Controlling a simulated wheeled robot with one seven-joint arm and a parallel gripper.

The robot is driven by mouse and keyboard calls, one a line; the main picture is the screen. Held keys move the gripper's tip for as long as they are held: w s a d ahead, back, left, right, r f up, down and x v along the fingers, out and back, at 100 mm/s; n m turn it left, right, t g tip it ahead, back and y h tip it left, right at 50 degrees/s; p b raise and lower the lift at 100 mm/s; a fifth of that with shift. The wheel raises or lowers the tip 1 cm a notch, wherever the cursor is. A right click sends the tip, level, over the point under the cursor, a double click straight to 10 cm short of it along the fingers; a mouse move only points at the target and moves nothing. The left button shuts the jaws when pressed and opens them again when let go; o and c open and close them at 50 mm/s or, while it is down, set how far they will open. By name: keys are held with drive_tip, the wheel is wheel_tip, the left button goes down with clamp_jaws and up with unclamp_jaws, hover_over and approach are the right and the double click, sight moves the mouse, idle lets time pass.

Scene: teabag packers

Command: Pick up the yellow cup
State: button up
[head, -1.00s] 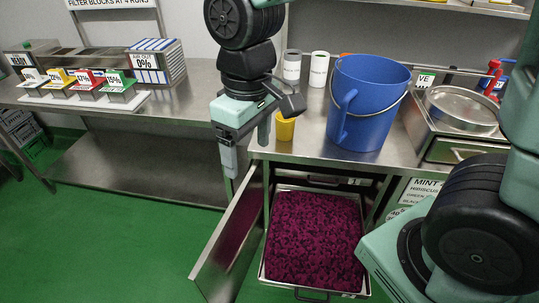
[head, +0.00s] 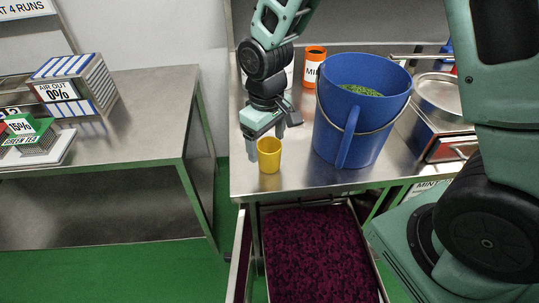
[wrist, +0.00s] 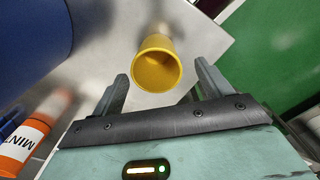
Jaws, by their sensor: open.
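The yellow cup (head: 269,155) stands upright on the steel counter (head: 290,178), near its front left corner. My gripper (head: 266,143) is open and empty, just behind and above the cup in the head view. In the wrist view the cup (wrist: 157,68) shows its open mouth ahead of and between the two spread fingers of my gripper (wrist: 160,88). The fingers do not visibly touch it. The cup looks empty, though its inside is shaded.
A large blue bucket (head: 350,135) with green contents stands right of the cup. An orange-and-white MINT container (head: 313,68) is behind. Below the counter, an open drawer (head: 377,275) holds dark purple material. The counter's left edge is close to the cup.

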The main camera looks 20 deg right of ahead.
drive_tip(key=shift+s+d+f+p, duration=0.1)
drive_tip(key=shift+d+f+p, duration=0.05)
drive_tip(key=shift+f, duration=1.15)
drive_tip(key=shift+s+d+f+p, duration=0.1)
drive_tip(key=shift+f+p, duration=0.05)
drive_tip(key=shift+f, duration=1.15)
drive_tip(key=c, duration=1.1)
